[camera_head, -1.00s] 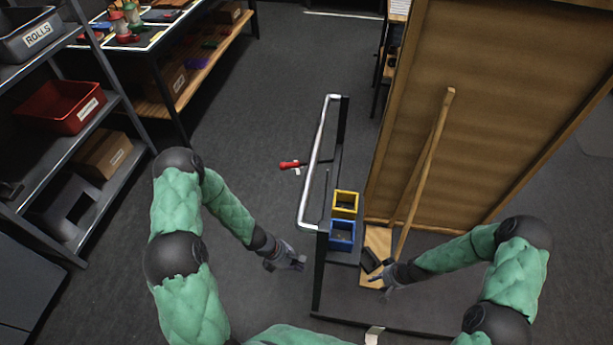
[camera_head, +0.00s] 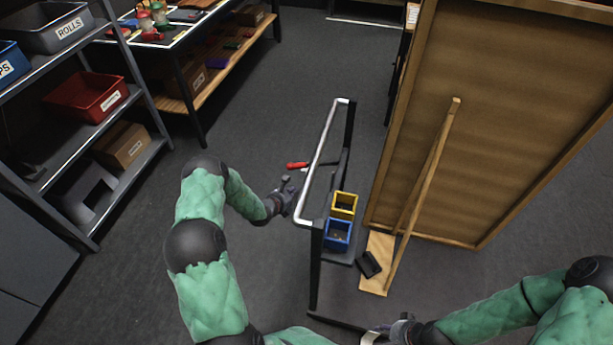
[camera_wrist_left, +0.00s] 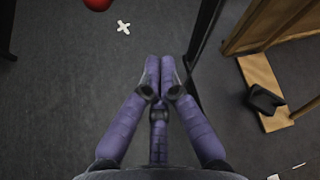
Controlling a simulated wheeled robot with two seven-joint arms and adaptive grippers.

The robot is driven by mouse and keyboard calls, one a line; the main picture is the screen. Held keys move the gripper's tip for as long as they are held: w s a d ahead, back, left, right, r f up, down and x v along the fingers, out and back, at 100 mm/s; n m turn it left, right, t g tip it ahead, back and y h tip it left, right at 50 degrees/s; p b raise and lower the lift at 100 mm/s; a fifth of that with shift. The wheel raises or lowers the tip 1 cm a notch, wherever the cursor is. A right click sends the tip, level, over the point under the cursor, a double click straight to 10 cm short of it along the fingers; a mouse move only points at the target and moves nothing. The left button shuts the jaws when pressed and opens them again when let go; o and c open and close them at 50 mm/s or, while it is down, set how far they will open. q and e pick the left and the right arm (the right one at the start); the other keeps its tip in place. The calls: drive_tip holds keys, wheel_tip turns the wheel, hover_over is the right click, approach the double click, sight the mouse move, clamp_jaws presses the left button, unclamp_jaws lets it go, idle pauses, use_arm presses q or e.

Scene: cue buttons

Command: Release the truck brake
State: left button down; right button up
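The brake lever, with its red grip (camera_head: 298,165), sticks out to the left of the truck's upright silver handle (camera_head: 322,160). In the left wrist view its red end (camera_wrist_left: 97,4) shows at the top edge, ahead and left of my fingers. My left gripper (camera_head: 287,188) is just below the red grip in the head view, apart from it. In the left wrist view its purple fingers (camera_wrist_left: 160,65) lie close together with nothing between them. My right gripper (camera_head: 400,331) is low at the bottom edge, over the truck's near end; its fingers are hard to make out.
A yellow bin (camera_head: 344,204) and a blue bin (camera_head: 338,233) sit by the truck handle. A large brown panel (camera_head: 500,130) stands at right with a slanted wooden brace (camera_head: 425,190) and a dark block (camera_head: 369,264). A shelf with a red tub (camera_head: 88,97) is at left. Floor left of the truck is clear.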

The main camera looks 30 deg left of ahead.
use_arm(q)
drive_tip(key=shift+a, duration=0.2)
drive_tip(key=shift+w, duration=0.1)
drive_tip(key=b+x, duration=0.4)
drive_tip(key=x, duration=0.5)
drive_tip(key=r, duration=0.1)
drive_tip(key=a+r+b, duration=0.1)
drive_tip(key=w+r, duration=0.1)
drive_tip(key=shift+w+a+r+b, duration=0.1)
drive_tip(key=shift+a+b, duration=0.2)
drive_tip(key=shift+a, duration=0.05)
